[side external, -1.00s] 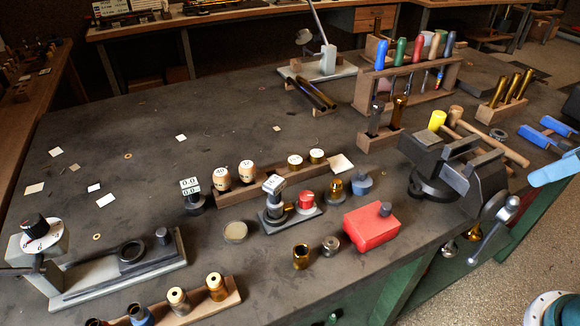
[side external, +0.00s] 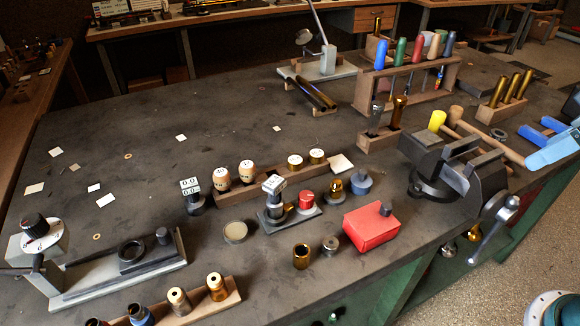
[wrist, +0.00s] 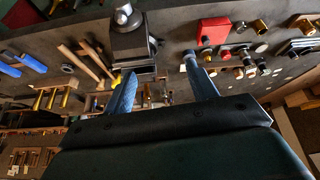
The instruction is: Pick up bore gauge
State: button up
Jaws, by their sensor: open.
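Two small gauges with white digit displays stand on the bench in the side external view. One gauge (side external: 191,194) stands alone at the left end of the wooden rack. The other gauge (side external: 273,201) stands on a small grey base beside a red-capped part. I cannot tell which is the bore gauge. My gripper's light-blue fingers show at the right edge of the side view, beyond the vise and far from both gauges. In the wrist view my gripper (wrist: 160,66) is open, with nothing between its two fingers.
The vise (side external: 445,165) stands at the bench's right edge. A red block (side external: 371,227) lies left of it. Handled tools stand in a wooden rack (side external: 417,78) at the back. A dial device (side external: 38,232) is front left. The left middle bench is mostly clear.

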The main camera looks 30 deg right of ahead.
jog(key=w+a+r+n+g, duration=0.1)
jog(key=w+a+r+n, duration=0.15)
jog(key=w, duration=0.25)
jog(key=w+a+r+n, duration=0.2)
jog(key=w+a+n, duration=0.1)
jog(key=w, duration=0.2)
jog(key=n+g, duration=0.4)
jog(key=n, duration=1)
send_over(272, 183)
jog(key=f, duration=1)
jog(key=shift+d, duration=0.2)
jog(key=shift+a+f, duration=0.2)
jog(key=shift+f, duration=0.1)
jog(key=shift+f, duration=4.2)
